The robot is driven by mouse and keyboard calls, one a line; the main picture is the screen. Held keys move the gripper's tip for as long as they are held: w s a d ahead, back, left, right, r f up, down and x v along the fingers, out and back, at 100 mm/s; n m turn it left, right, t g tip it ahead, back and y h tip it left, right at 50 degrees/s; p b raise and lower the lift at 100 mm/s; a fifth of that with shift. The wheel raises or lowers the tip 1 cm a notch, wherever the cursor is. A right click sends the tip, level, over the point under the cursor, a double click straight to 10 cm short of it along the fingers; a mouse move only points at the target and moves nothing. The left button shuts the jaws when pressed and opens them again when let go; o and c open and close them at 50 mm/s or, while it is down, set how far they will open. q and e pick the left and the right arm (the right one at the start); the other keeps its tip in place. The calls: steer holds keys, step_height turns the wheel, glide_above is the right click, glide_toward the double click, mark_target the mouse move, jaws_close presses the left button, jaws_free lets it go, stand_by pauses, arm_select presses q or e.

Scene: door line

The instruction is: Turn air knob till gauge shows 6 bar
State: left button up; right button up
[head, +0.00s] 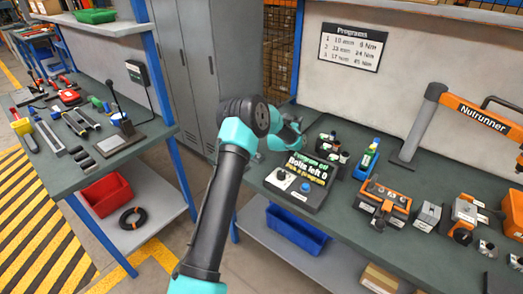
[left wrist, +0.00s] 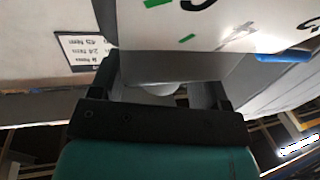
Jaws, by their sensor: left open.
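My left arm crosses the middle of the head view, and its gripper (head: 297,130) is at the back of the bench, partly hidden by my own wrist. In the left wrist view, the two dark fingers of my left gripper (left wrist: 163,92) stand apart. A pale rounded part (left wrist: 166,89), perhaps the air knob, shows between them; I cannot tell whether they touch it. A large white face (left wrist: 225,20) with green marks and cut-off dark figures, likely the gauge, fills the top of that view. Its needle and reading cannot be made out. My right gripper is out of view.
A black box with a green-lit display (head: 311,168) stands on the right bench below my gripper. Grey lockers (head: 195,65) stand behind my arm.

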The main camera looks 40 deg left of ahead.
arm_select(q)
steer(key=shift+m+h, duration=0.3)
steer(key=shift+h, duration=0.2)
steer(key=shift+a+m+h, duration=0.2)
steer(key=shift+m+h, duration=1.6)
steer(key=shift+h, duration=1)
steer(key=shift+m+h, duration=0.7)
steer(key=shift+h, duration=0.4)
